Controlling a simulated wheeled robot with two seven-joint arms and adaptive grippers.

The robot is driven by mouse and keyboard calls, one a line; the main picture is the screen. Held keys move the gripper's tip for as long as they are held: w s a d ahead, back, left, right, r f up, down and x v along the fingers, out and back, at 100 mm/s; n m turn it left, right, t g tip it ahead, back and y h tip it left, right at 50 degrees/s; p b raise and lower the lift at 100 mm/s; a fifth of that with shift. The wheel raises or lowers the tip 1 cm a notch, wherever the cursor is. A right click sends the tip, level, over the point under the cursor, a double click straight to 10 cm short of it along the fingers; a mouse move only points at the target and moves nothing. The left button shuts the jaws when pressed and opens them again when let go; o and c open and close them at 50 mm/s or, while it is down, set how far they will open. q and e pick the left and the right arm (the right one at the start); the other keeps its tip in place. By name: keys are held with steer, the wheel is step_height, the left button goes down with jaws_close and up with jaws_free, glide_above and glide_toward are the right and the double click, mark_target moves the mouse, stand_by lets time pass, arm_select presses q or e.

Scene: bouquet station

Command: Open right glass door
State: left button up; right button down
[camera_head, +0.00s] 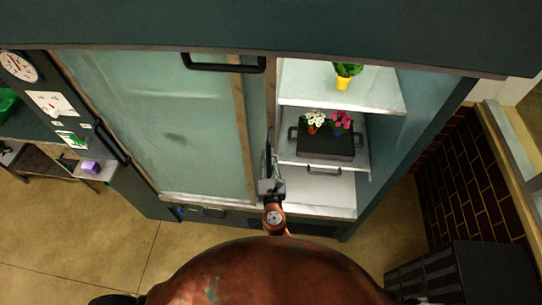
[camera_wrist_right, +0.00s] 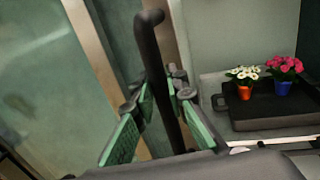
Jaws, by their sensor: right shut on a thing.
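The right glass door (camera_head: 258,110) stands mostly behind the left glass pane (camera_head: 160,120), with only a narrow strip of it showing. The right part of the cabinet is uncovered. A black upright bar handle (camera_wrist_right: 160,85) is at the door's right edge; it also shows in the head view (camera_head: 269,150). My right gripper (camera_head: 270,186) is at the lower part of this handle. In the wrist view its green-padded fingers (camera_wrist_right: 165,115) are on both sides of the bar, shut on it. My left gripper is in neither view.
Inside the cabinet, a black tray (camera_head: 325,148) holds white and pink flowers in small pots. A yellow pot (camera_head: 343,83) with a green plant stands on the shelf above. A dark crate (camera_head: 430,272) stands at lower right, near a brick wall (camera_head: 465,170).

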steer(key=c, duration=1.9)
jaws_free()
steer(key=s+d, duration=0.1)
steer(key=s, duration=1.1)
steer(key=shift+d, duration=0.2)
